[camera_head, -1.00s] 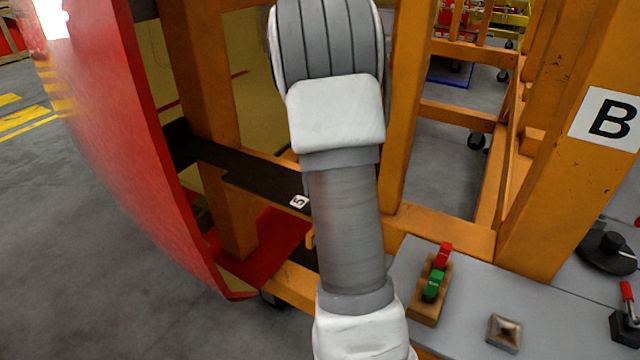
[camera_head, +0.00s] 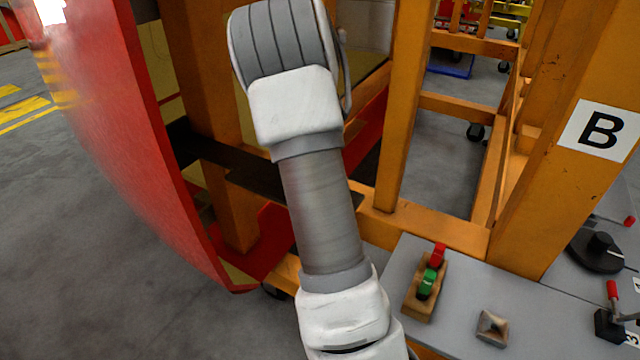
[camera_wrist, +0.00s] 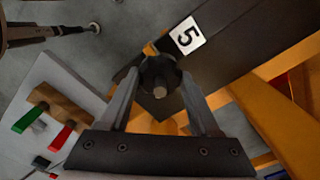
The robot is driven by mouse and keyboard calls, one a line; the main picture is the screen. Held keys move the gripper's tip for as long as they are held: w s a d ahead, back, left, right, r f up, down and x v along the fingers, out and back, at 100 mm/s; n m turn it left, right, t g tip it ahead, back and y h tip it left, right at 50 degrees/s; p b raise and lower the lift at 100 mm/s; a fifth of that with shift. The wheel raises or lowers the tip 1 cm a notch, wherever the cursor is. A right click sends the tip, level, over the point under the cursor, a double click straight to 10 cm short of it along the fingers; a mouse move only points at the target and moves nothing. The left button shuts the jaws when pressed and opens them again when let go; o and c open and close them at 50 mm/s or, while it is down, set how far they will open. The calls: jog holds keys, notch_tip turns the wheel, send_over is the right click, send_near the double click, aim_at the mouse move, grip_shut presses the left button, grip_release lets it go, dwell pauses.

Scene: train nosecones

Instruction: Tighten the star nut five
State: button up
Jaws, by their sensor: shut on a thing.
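The star nut five is a dark lobed knob (camera_wrist: 160,82) with a lighter stud end at its centre, in the wrist view. It sits at the edge of a black bar (camera_wrist: 250,35) beside a white label "5" (camera_wrist: 187,36). My gripper (camera_wrist: 160,90) has one finger on each side of the knob and is shut on it. In the head view my arm hides the gripper, the knob and the label. The black bar (camera_head: 255,187) shows there behind my arm, between the red nosecone shell (camera_head: 120,130) and the orange frame.
The orange frame (camera_head: 395,120) stands close around my arm, with a post marked "B" (camera_head: 595,130) at right. A grey table (camera_head: 455,325) holds a wooden block (camera_head: 425,288) with red and green pieces, a small pyramid-topped block (camera_head: 492,327) and clamps.

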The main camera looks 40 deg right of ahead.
jog(key=m+p, duration=0.2)
jog(key=m, duration=0.2)
jog(key=shift+r, duration=0.2)
jog(key=shift+f+m+p, duration=0.1)
jog(key=shift+m+p, duration=0.7)
jog(key=shift+m, duration=0.7)
jog(key=o, duration=1.4)
jog(key=shift+f, duration=0.1)
notch_tip(320, 180, up, 18)
jog(key=shift+f, duration=0.25)
